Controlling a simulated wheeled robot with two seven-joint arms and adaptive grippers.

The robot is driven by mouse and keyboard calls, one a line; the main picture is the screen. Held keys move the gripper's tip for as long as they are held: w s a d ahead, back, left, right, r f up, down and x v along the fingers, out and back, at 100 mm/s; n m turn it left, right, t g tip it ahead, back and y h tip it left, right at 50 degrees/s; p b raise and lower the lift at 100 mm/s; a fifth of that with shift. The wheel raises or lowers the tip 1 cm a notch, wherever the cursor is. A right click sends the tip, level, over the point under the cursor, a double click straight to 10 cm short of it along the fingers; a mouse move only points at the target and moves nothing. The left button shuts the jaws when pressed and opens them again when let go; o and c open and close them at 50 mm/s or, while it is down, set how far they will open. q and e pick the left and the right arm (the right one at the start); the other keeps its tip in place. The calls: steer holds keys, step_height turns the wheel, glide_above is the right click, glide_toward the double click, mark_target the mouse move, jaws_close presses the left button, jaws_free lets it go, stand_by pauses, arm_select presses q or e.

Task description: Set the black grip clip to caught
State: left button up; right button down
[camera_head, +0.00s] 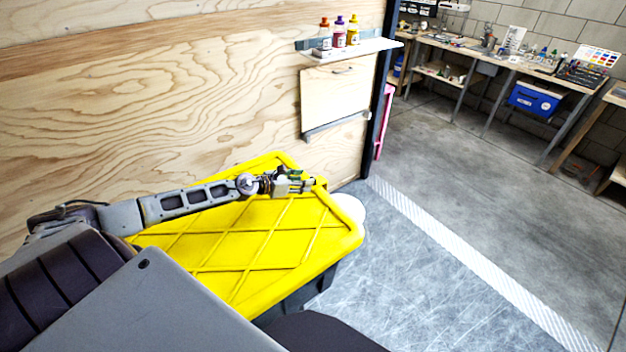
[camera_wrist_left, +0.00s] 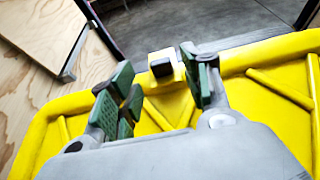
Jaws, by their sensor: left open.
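A yellow lid (camera_head: 260,235) with raised diagonal ribs covers a dark tote (camera_head: 300,297) beside the plywood wall. In the left wrist view, a small black piece (camera_wrist_left: 161,68), which looks like the grip clip, sits on a pale block at the lid's far rim. Whether it is caught cannot be told. My left gripper (camera_head: 298,183) reaches over the lid to its far end. In the left wrist view its green-padded fingers (camera_wrist_left: 157,84) are open, with the black piece ahead between them and apart from both. My right gripper is not in view.
A wall shelf (camera_head: 350,50) holds several coloured bottles (camera_head: 339,32) above a fold-down panel (camera_head: 334,98).

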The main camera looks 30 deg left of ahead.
arm_select(q)
steer(key=shift+w+d+f, duration=0.2)
steer(key=shift+w+f, duration=0.05)
steer(key=shift+w, duration=0.4)
steer(key=shift+w+d+f, duration=0.1)
steer(key=shift+w+d, duration=0.1)
steer(key=shift+w, duration=0.1)
steer(key=shift+w+d+f+p, duration=0.25)
steer(key=shift+w+p, duration=0.1)
steer(key=shift+w, duration=0.2)
steer(key=shift+w+d+f, duration=0.15)
steer(key=shift+w+f, duration=0.15)
steer(key=shift+w, duration=0.3)
steer(key=shift+w+d+f, duration=0.15)
steer(key=shift+w, duration=0.15)
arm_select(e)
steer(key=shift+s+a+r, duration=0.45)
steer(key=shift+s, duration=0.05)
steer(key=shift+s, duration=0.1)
